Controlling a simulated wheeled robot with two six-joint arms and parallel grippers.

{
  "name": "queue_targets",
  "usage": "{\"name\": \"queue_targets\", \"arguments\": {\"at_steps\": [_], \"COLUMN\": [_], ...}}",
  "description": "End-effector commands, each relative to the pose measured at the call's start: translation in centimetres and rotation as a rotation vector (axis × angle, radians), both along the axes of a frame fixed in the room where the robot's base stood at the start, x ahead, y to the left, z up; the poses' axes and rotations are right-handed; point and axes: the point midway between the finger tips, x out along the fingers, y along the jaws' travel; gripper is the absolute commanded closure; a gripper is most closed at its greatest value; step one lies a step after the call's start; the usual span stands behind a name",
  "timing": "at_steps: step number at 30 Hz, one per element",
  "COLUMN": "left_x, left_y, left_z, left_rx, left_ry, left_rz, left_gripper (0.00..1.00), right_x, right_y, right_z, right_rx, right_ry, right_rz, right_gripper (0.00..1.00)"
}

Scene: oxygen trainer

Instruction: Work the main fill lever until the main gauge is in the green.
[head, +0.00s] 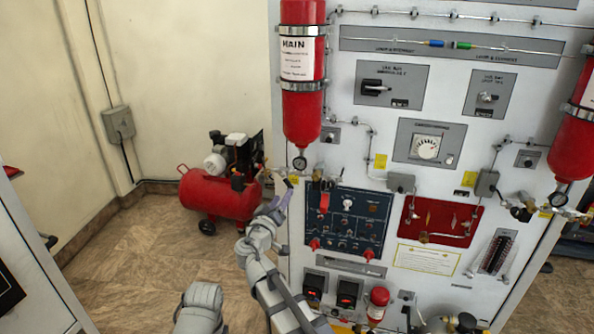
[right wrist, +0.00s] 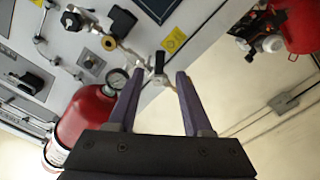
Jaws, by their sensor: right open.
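The red main cylinder (head: 303,115) is strapped upright on the panel's left side, with a "MAIN" label. The main gauge (head: 300,163) hangs under it; its needle and colours are too small to read. The gauge also shows in the right wrist view (right wrist: 117,79), beside the left finger. A small dark-handled lever (right wrist: 159,63), seemingly the main fill lever, stands on the metal fittings just beyond my fingertips. My right gripper (head: 288,190) is open and empty at the panel's left edge, below the gauge. In the right wrist view its purple fingers (right wrist: 156,82) stand apart, pointing at the lever. My left gripper is out of view.
A red compressor (head: 222,192) stands on the floor left of the panel. A blue switch plate (head: 347,225) and a red valve plate (head: 440,219) are right of my gripper. Another red cylinder (head: 573,145) hangs at the right.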

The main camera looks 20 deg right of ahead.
Motion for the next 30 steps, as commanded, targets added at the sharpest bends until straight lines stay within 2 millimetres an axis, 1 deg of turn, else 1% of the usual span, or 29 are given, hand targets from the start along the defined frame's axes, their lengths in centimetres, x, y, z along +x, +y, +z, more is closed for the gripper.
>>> {"name": "queue_targets", "arguments": {"at_steps": [5, 8, 15, 19, 24, 30], "left_x": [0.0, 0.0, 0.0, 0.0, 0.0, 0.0], "left_y": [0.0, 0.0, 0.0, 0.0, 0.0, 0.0], "left_z": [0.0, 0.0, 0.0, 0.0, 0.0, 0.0], "left_rx": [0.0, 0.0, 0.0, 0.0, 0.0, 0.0], "left_ry": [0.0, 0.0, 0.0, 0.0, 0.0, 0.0], "left_rz": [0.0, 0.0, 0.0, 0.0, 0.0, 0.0], "left_gripper": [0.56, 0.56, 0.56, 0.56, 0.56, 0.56], "right_x": [0.4, 1.4, 4.6, 5.8, 6.4, 6.5], "right_y": [-0.2, -0.9, -3.0, -3.8, -4.3, -4.4], "right_z": [0.0, 0.0, 0.0, 0.0, 0.0, 0.0], "right_rx": [0.0, 0.0, 0.0, 0.0, 0.0, 0.0], "right_ry": [0.0, 0.0, 0.0, 0.0, 0.0, 0.0], "right_rz": [-0.001, -0.002, -0.002, -0.001, 0.0, 0.0], "right_gripper": [0.5, 0.5, 0.5, 0.5, 0.5, 0.5]}}
